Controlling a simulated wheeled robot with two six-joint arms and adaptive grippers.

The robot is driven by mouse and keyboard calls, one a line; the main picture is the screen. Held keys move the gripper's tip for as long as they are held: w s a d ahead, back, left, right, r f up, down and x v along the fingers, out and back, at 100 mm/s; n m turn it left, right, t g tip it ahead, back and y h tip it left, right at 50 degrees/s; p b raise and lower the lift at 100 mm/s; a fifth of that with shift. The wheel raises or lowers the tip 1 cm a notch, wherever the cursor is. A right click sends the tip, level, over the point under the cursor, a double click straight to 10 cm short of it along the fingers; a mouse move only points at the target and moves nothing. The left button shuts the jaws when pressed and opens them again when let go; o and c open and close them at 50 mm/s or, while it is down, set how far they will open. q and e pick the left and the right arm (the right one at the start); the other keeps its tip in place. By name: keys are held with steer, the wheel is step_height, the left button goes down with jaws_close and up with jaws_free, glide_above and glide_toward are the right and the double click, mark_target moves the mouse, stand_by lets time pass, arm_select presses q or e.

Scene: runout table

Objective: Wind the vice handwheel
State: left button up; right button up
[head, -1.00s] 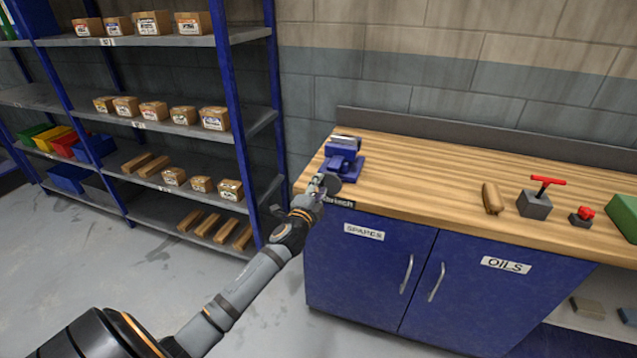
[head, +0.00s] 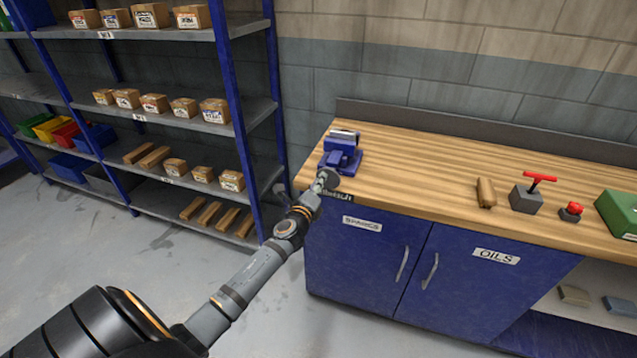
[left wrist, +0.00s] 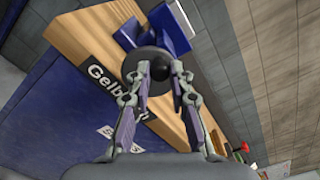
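The blue vice (head: 341,152) stands on the wooden bench top near its left end. Its dark round handwheel (head: 333,181) faces the front edge, and in the left wrist view the wheel (left wrist: 148,64) shows nearly face-on. My left gripper (head: 321,184) is at the wheel. In the left wrist view its two fingertips (left wrist: 157,74) stand apart and overlap the lower part of the wheel, with the wheel a little left of centre between them. I cannot tell whether they touch it. My right gripper is in neither view.
The bench top (head: 420,165) carries a wooden piece (head: 486,192), a grey block with a red T-handle (head: 526,199), a red knob (head: 571,211) and a green box (head: 618,213) to the right. Blue cabinet doors (head: 358,255) stand below. Shelving (head: 200,122) stands at left.

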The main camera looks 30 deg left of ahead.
arm_select(q)
jaws_close()
steer(key=n, duration=0.1)
steer(key=n+b, duration=0.2)
steer(key=shift+s+a+f+n, duration=0.1)
steer(key=shift+a+f+n, duration=0.2)
steer(key=shift+a+f, duration=0.1)
steer(key=n+b, duration=0.2)
steer(key=n, duration=0.1)
steer(key=shift+s+a+f+b, duration=0.1)
steer(key=shift+a+f+b, duration=0.15)
steer(key=shift+f+b, duration=0.15)
